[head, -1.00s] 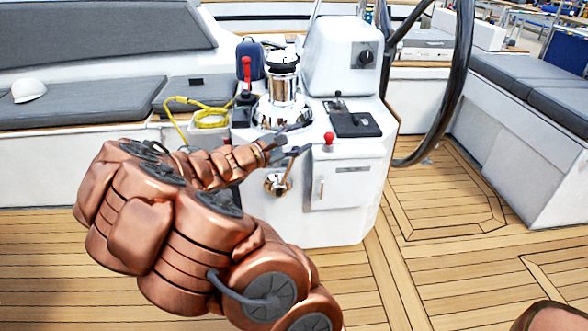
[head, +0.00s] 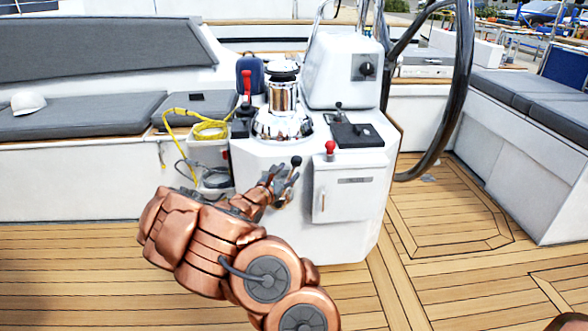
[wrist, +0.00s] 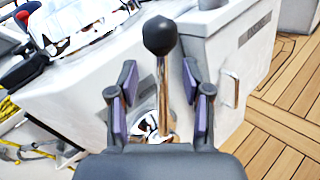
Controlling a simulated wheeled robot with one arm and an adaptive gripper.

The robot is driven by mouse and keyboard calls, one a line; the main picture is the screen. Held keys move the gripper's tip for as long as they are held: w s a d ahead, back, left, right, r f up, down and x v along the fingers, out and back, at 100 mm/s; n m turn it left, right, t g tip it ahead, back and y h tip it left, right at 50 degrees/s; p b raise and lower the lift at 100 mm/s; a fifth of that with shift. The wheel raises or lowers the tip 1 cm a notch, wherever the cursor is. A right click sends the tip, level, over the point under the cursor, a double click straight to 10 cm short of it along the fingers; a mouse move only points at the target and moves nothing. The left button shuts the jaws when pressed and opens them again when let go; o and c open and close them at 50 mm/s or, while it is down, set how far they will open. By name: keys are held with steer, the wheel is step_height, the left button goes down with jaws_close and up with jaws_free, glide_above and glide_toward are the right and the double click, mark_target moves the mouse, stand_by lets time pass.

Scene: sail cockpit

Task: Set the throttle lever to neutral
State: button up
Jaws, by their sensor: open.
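The throttle lever (wrist: 163,90) is a chrome shaft with a black ball knob on the side of the white console. In the wrist view it stands nearly upright, its knob above the fingertips. Its knob also shows in the head view (head: 296,161), at the console's front left. My gripper (wrist: 158,68) is open, with one finger on each side of the shaft. Gaps show between the shaft and both finger pads. In the head view my gripper (head: 281,174) is at the lever, and my copper arm hides part of the lever's mount.
The white console (head: 335,230) carries a chrome winch (head: 283,110), a red-knobbed lever (head: 330,149) and a black panel (head: 356,135). A yellow rope (head: 208,128) hangs left of it. The steering wheel (head: 462,90) stands to the right. Open teak deck (head: 70,260) lies in front.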

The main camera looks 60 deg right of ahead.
mark_target(292, 169)
steer(key=d, duration=0.3)
steer(key=shift+w+d, duration=0.1)
steer(key=shift+d, duration=0.55)
steer(key=shift+c, duration=0.4)
steer(key=c, duration=0.8)
jaws_close()
steer(key=shift+r, duration=0.15)
